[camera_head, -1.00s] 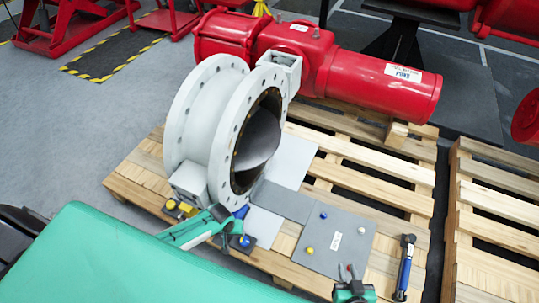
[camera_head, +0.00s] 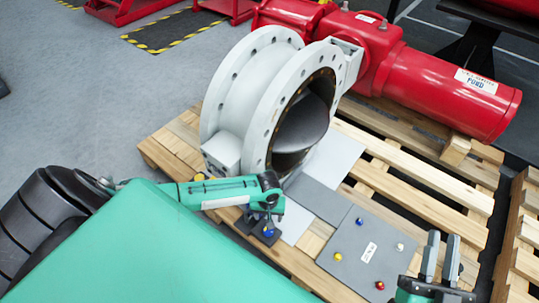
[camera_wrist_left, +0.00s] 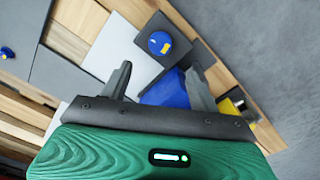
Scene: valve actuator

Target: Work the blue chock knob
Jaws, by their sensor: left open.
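The blue chock knob (camera_wrist_left: 159,43) is a round blue cap with a yellow mark on a dark plate in the left wrist view. It also shows in the head view (camera_head: 268,233), just below my left gripper (camera_head: 264,200). In the left wrist view my left gripper (camera_wrist_left: 160,80) is open, with the knob beyond its fingertips and apart from them. A blue block (camera_wrist_left: 168,92) shows between the fingers, below the knob. My right gripper (camera_head: 441,246) is at the lower right with its fingers apart, over the pallet.
A white flanged valve (camera_head: 240,95) stands on the wooden pallet (camera_head: 165,150), joined to a red actuator (camera_head: 440,85). A grey panel (camera_head: 350,270) carries small coloured knobs. A yellow part (camera_wrist_left: 228,107) lies right of my left fingers.

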